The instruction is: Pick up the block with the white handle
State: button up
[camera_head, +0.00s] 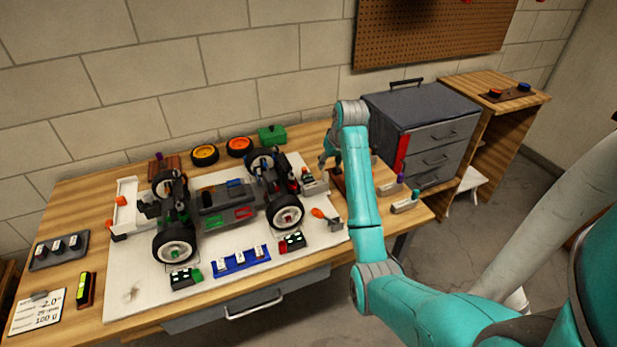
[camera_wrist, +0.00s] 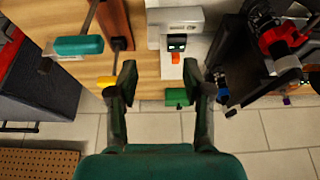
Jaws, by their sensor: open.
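My gripper (camera_head: 328,160) hangs over the right end of the workbench, partly hidden by my arm in the head view. In the wrist view my gripper (camera_wrist: 160,68) is open, with nothing between its fingers. A small dark block (camera_wrist: 177,42) with pale green marks and an orange-red end sits at a grey-white stand (camera_wrist: 180,18), beyond the right fingertip and apart from it. The same stand (camera_head: 314,186) shows beside my gripper in the head view. I cannot tell for certain which block has the white handle.
An RC car chassis (camera_head: 225,208) stands on a white mat (camera_head: 130,292). A blue rack (camera_head: 242,262) of small blocks lies in front. A green box (camera_head: 272,135) is at the back. A tool with a teal handle (camera_wrist: 78,46) and a drawer cabinet (camera_head: 425,120) are nearby.

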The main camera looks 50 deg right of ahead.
aim_at(326, 173)
jog(key=x, duration=0.5)
jog(key=shift+w+d+f, duration=0.25)
jog(key=shift+w+d, duration=0.1)
jog(key=shift+s+d+x, duration=0.1)
jog(key=shift+d+x, duration=0.05)
jog(key=shift+x, duration=1.15)
jog(key=shift+s+d+x, duration=0.1)
jog(key=shift+s+x, duration=0.05)
jog(key=shift+x, duration=1.15)
jog(key=shift+c, duration=0.2)
grip_shut()
